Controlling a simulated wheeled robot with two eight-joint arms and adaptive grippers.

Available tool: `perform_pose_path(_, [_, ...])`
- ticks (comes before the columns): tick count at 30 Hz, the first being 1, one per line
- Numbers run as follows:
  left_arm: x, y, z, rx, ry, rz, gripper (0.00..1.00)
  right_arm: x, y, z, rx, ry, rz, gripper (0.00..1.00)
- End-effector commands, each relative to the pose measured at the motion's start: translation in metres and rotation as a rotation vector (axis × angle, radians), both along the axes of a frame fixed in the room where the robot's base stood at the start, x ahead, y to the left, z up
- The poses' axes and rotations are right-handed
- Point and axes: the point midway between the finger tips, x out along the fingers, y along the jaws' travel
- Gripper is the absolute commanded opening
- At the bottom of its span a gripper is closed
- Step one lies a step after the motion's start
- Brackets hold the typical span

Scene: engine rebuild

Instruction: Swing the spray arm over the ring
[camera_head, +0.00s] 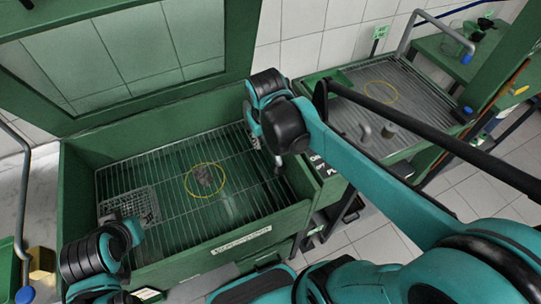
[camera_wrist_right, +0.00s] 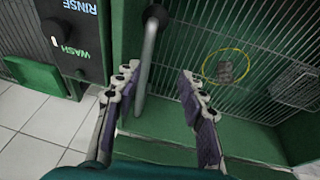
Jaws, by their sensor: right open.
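A thin yellow ring (camera_head: 187,180) is marked on the wire rack in the green wash basin, around a small dark part (camera_head: 206,178). The ring also shows in the right wrist view (camera_wrist_right: 204,66), right of my fingers. A grey rod with a dark rounded top (camera_wrist_right: 147,60), apparently the spray arm, stands beside the control panel. It shows between my open right gripper's fingers (camera_wrist_right: 150,97), nearer the left one; no contact is clear. In the head view my right gripper (camera_head: 272,152) is at the basin's right edge, partly hidden by its arm. Only my left arm's links show at lower left.
A wire basket (camera_head: 129,206) sits on the rack's left. The green basin wall (camera_head: 215,248) borders the front, and a raised lid with a window (camera_head: 130,55) stands behind. A panel marked RINSE and WASH (camera_wrist_right: 78,35) is beside the rod. A second rack (camera_head: 350,108) stands right.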

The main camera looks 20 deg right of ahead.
Motion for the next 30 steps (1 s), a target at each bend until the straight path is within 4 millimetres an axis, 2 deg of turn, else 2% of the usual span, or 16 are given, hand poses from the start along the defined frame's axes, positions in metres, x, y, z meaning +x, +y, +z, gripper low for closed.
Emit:
perform_pose_path(6, [0.0, 0.0, 0.002, 0.0, 0.0, 0.0, 0.37, -0.027, 0.007, 0.005, 0.029, -0.093, 0.009, 0.41])
perform_pose_path(15, [0.0, 0.0, 0.004, 0.0, 0.0, 0.0, 0.37, -0.056, 0.016, 0.004, 0.065, -0.203, 0.017, 0.41])
perform_pose_path(21, [0.0, 0.0, 0.004, 0.0, 0.0, 0.0, 0.37, -0.064, 0.019, 0.002, 0.076, -0.241, 0.019, 0.41])
perform_pose_path(30, [0.0, 0.0, 0.004, 0.0, 0.0, 0.0, 0.37, -0.065, 0.019, 0.002, 0.078, -0.249, 0.018, 0.41])
